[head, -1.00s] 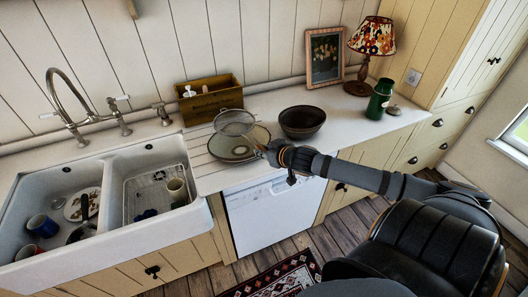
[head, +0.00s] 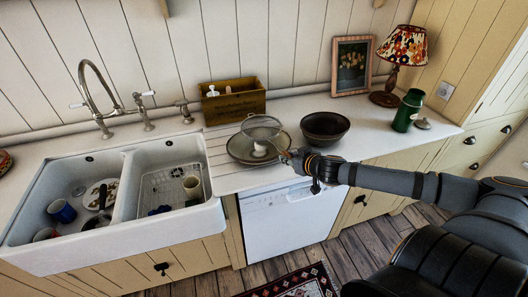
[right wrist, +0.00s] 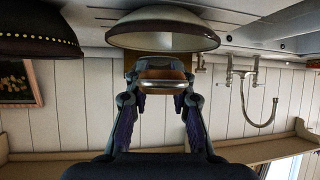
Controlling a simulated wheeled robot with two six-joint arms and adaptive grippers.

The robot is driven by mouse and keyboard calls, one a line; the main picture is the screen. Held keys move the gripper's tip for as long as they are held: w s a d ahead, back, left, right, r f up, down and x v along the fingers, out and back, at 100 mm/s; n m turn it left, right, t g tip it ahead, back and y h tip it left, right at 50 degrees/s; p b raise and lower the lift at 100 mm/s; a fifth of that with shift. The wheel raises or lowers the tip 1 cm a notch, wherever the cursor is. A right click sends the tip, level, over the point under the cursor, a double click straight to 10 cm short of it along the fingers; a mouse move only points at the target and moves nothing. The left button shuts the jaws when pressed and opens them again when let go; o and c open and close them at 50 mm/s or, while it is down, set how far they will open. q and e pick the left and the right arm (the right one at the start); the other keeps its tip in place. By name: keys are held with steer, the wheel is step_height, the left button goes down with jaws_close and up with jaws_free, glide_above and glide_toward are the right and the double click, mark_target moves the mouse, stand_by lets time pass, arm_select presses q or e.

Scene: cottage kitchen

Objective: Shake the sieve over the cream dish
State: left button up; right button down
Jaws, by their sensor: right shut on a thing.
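The sieve (head: 261,126), a round mesh with a thin rim, is held above the cream dish (head: 240,153) on the counter. My right gripper (head: 290,158) is shut on its handle at the right of the dish. A small white patch (head: 259,150) shows in the dish below the mesh; I cannot tell what it is. In the right wrist view, which is upside down, the dish (right wrist: 165,42) is at the top and the sieve's rim (right wrist: 160,84) lies between my right gripper's fingers (right wrist: 160,100). My left gripper is out of view.
A dark bowl (head: 325,128) stands close to the right of the dish. A wooden box (head: 234,101) is behind it. A green jar (head: 407,111), a lamp (head: 403,45) and a picture frame (head: 352,66) stand farther right. A double sink (head: 128,185) with dishes is at the left.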

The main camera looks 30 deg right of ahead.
steer(key=shift+a+r, duration=0.1)
steer(key=shift+a, duration=1.05)
steer(key=shift+d, duration=1.2)
steer(key=shift+a, duration=1.25)
